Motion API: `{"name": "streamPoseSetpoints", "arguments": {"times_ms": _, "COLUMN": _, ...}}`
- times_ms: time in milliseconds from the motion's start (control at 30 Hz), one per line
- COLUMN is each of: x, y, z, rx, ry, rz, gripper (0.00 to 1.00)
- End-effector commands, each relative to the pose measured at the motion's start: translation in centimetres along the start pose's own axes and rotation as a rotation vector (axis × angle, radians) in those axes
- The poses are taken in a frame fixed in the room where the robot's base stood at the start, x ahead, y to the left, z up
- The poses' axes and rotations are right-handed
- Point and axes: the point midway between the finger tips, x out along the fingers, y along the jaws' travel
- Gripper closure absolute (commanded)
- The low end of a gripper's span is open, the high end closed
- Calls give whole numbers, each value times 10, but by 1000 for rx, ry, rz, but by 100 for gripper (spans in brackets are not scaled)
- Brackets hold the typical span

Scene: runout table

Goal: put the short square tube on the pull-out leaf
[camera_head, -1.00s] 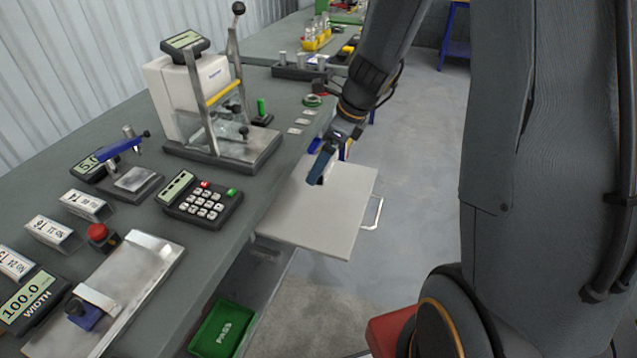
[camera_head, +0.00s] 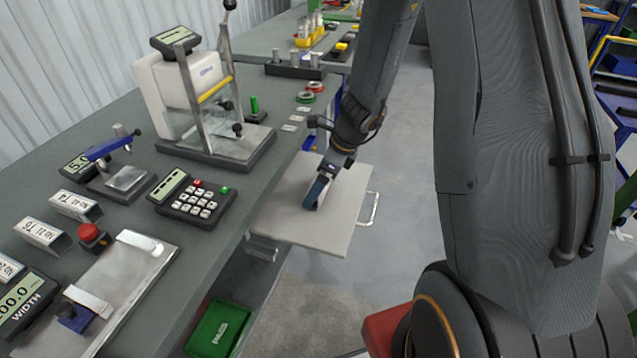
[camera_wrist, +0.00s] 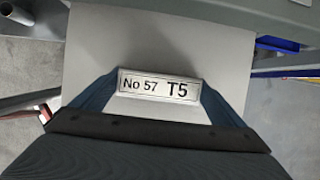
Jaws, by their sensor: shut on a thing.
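The pull-out leaf (camera_head: 325,230) is a light grey board drawn out from the bench's right side, with a metal handle (camera_head: 369,209) on its outer edge. My gripper (camera_head: 315,197) is over the leaf, pointing down. In the wrist view the gripper's two blue fingers (camera_wrist: 157,98) are shut on the short square tube (camera_wrist: 158,86), whose white face reads "No 57 T5". The leaf's bare surface (camera_wrist: 160,45) shows around and behind the tube. The tube is low over the leaf, and I cannot tell if it touches it. In the head view my fingers hide most of it.
Other labelled pieces (camera_head: 75,205) stand on the bench left of the keypad (camera_head: 190,198). A tall test stand (camera_head: 215,120) and red and green rings (camera_head: 314,87) are farther back. The leaf around my gripper is clear.

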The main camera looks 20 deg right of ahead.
Motion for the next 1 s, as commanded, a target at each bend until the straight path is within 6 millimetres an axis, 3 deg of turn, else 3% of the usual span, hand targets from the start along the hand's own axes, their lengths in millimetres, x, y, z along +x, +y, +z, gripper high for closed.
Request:
{"name": "streamPoseSetpoints", "arguments": {"times_ms": 100, "x": 3, "y": 0, "z": -1, "rx": 0, "ry": 0, "rz": 0, "gripper": 32}}
{"name": "streamPoseSetpoints", "arguments": {"times_ms": 133, "x": 4, "y": 0, "z": -1, "rx": 1, "ry": 0, "rz": 0, "gripper": 5}}
{"name": "streamPoseSetpoints", "arguments": {"times_ms": 167, "x": 3, "y": 0, "z": -1, "rx": 0, "ry": 0, "rz": 0, "gripper": 0}}
{"name": "streamPoseSetpoints", "arguments": {"times_ms": 533, "x": -4, "y": 0, "z": 1, "rx": -1, "ry": -1, "rz": -1, "gripper": 0}}
{"name": "streamPoseSetpoints", "arguments": {"times_ms": 1000, "x": -94, "y": -1, "z": 0, "rx": -1, "ry": -1, "rz": -4, "gripper": 0}}
